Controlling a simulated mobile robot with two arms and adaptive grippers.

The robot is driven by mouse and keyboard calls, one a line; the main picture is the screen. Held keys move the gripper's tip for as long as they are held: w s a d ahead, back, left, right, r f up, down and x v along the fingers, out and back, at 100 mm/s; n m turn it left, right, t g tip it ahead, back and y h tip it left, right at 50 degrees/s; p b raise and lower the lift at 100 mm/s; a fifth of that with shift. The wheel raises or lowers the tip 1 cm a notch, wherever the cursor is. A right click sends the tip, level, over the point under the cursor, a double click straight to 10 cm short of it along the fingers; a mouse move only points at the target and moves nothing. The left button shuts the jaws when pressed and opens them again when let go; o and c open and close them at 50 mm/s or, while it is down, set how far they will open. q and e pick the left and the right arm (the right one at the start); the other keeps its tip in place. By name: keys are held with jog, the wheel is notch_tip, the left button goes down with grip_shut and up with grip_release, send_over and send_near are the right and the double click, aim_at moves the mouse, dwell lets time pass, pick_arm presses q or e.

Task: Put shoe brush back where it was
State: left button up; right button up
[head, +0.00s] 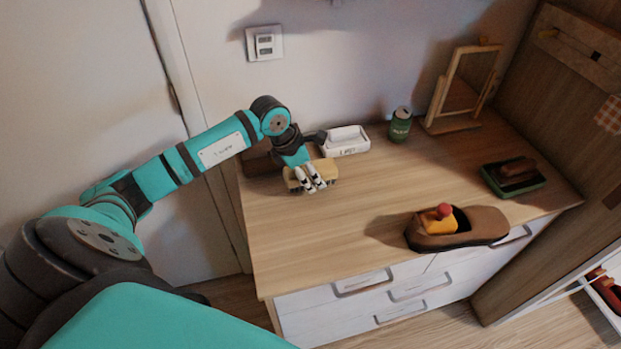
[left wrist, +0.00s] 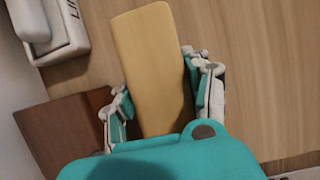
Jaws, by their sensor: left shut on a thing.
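The shoe brush, a light tan wooden block (head: 328,167), is at the left back of the dresser top (head: 370,205). My left gripper (head: 312,178) reaches down over it with fingers closed on its sides. In the left wrist view, the tan block (left wrist: 152,60) lies between the two fingers of the left gripper (left wrist: 162,95), its long end pointing away from the palm. The brush is at or just above the wood surface; I cannot tell whether it touches. Its underside is mostly hidden. My right gripper is not in view.
A dark brown block (head: 262,163) and a white labelled tray (head: 346,148) are close to the brush. The dresser's middle is clear.

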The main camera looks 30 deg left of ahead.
pick_arm(q)
notch_tip(320, 180, down, 2)
jog(key=shift+f+p, duration=0.1)
jog(key=shift+p, duration=0.4)
jog(key=shift+f, duration=0.4)
jog(key=o, duration=1)
jog(key=shift+r, duration=0.3)
jog(key=shift+s+a+r, duration=0.15)
jog(key=shift+a+r, duration=0.05)
jog(key=shift+r, duration=0.1)
jog(key=b+v, duration=0.2)
jog(key=v, duration=0.9)
jog(key=shift+d+b, duration=0.1)
jog(key=shift+b, duration=0.2)
